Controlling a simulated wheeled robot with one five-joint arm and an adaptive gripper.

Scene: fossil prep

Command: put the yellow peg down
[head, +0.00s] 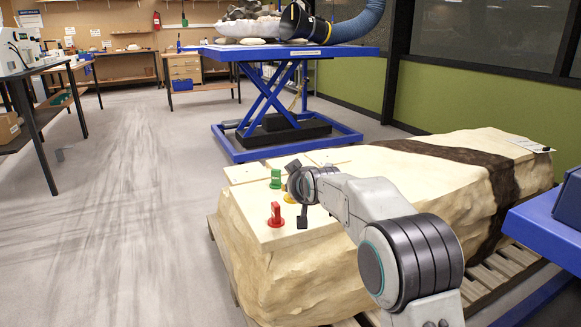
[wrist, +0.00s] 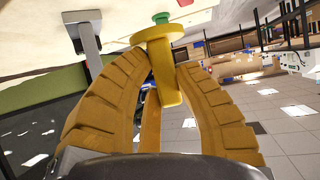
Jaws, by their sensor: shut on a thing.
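The yellow peg (wrist: 153,36) shows large in the wrist view, with a wide round flange and a narrower shank. My gripper (wrist: 163,72) is shut on its shank. In the head view my gripper (head: 299,194) is low over the near left end of the pale stone block (head: 330,265), and only a sliver of the yellow peg (head: 289,198) shows beside it. A green peg (head: 276,179) stands just behind and a red peg (head: 275,216) in front to the left. I cannot tell whether the yellow peg touches the surface below.
Several pale flat boards (head: 245,173) lie on the block's far left top. The block rests on a wooden pallet (head: 490,275). A blue lift table (head: 270,52) stands behind, and another blue surface (head: 548,225) is at the right. The floor at left is open.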

